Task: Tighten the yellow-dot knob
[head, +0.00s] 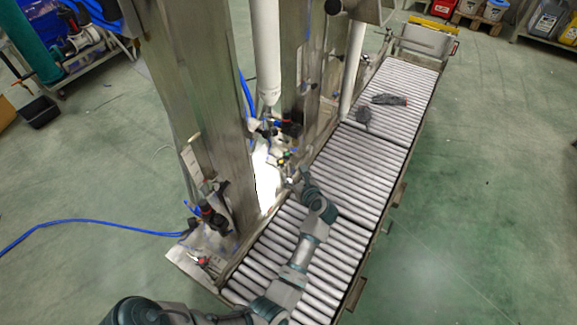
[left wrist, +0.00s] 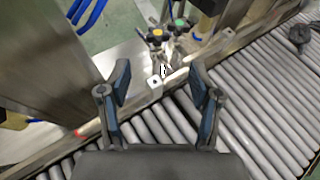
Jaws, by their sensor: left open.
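The yellow-dot knob (left wrist: 157,33) is a small dark knob with a yellow top. In the left wrist view it stands beyond the fingertips, slightly left of the picture's middle. In the head view the small knob cluster (head: 283,158) is beside the steel column, and its details are too small to tell well. My left gripper (left wrist: 160,82) is open, with its two fingers spread and nothing between them. In the head view my left gripper (head: 291,183) is over the conveyor's left edge, just below the cluster. My right gripper is not in view.
A green-dot knob (left wrist: 181,23) stands close to the right of the yellow one. A metal rail (left wrist: 178,77) edges the roller conveyor (head: 350,165). Dark tools (head: 389,99) lie on the far rollers. The steel column (head: 195,100) stands left of the conveyor.

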